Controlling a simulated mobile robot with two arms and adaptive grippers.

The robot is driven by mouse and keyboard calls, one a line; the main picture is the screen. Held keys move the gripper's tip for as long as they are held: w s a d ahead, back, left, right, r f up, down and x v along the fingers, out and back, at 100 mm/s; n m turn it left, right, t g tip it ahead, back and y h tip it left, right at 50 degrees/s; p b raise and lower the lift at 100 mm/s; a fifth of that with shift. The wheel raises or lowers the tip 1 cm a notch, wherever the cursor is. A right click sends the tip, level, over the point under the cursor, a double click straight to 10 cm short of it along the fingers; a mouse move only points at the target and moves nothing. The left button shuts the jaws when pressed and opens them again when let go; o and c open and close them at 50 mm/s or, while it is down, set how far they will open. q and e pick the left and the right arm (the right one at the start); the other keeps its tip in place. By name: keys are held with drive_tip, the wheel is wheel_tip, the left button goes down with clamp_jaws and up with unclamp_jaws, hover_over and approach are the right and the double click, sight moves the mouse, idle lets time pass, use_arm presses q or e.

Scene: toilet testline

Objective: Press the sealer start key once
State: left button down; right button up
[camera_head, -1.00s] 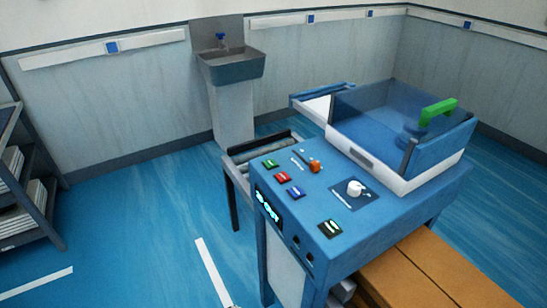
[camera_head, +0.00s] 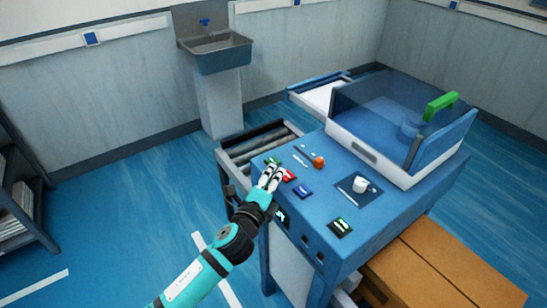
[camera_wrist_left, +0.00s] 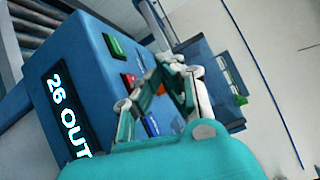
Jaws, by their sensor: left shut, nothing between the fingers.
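The blue sealer (camera_head: 330,205) has a sloped-looking top panel with a green key (camera_head: 271,161), a red key (camera_head: 288,176), a blue key (camera_head: 303,191) and a dark key with a green mark (camera_head: 341,227). Their labels are too small to read. My left gripper (camera_head: 271,172) is shut and empty at the panel's left edge, beside the green and red keys and partly covering them. In the left wrist view, the fingers (camera_wrist_left: 180,68) overlap the panel near the red key (camera_wrist_left: 129,82); the green key (camera_wrist_left: 114,45) shows clear of them. I cannot tell whether they touch. My right gripper is not in view.
An orange knob (camera_head: 319,162) and a white dial (camera_head: 360,185) stand on the panel. A clear-walled chamber with a green handle (camera_head: 440,105) is behind. A roller conveyor (camera_head: 258,143) adjoins at left. The display (camera_wrist_left: 68,118) reads "26 OUT".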

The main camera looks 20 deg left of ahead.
use_arm(q)
drive_tip(key=w+d+r+m+g+h, duration=0.25)
drive_tip(key=d+r+m+h, duration=0.4)
drive_tip(key=m, duration=0.85)
drive_tip(key=w+d+r+m+g+h, duration=0.1)
drive_tip(key=d+r+m+g+h, duration=0.5)
drive_tip(key=m, duration=0.9)
drive_tip(key=w+a+f+m+g+y, duration=0.1)
drive_tip(key=w+a+m+y, duration=0.3)
drive_tip(key=a+m, duration=0.4)
drive_tip(key=w+a+f+m+g+y, duration=0.2)
drive_tip(key=w+a+f+m+y, duration=0.1)
drive_tip(key=a+m+y, duration=0.4)
drive_tip(key=shift+w+a+f+m+p, duration=0.3)
drive_tip(key=shift+w+a+m+p, duration=0.1)
drive_tip(key=shift+a+m, duration=0.5)
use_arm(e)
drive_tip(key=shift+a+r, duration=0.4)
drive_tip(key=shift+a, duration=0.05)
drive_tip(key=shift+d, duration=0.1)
